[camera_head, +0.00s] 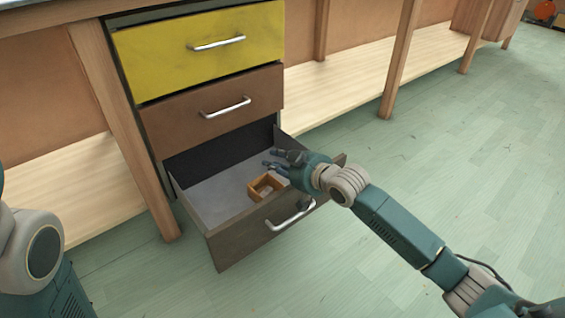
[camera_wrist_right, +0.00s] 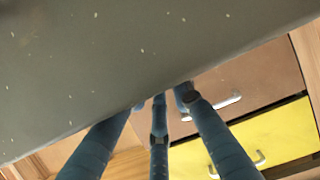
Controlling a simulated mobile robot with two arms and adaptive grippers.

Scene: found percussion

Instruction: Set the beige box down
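A small orange-tan, open-centred square box (camera_head: 265,186) is inside the pulled-out bottom drawer (camera_head: 238,246), close to its front panel. It is the only box I see that could be the beige one. My right gripper (camera_head: 271,158) is over the drawer, behind and slightly right of the box and apart from it. Its fingers are spread with nothing between them. In the right wrist view the fingers (camera_wrist_right: 160,103) also look empty, in front of a grey speckled surface. The box does not show there. My left gripper is out of view.
The drawer's grey floor (camera_head: 210,202) is otherwise bare. Above it are a closed brown drawer (camera_head: 170,121) and a closed yellow drawer (camera_head: 160,60) with metal handles. Wooden legs (camera_head: 400,60) and a low shelf (camera_head: 335,88) stand alongside. The green floor at right is clear.

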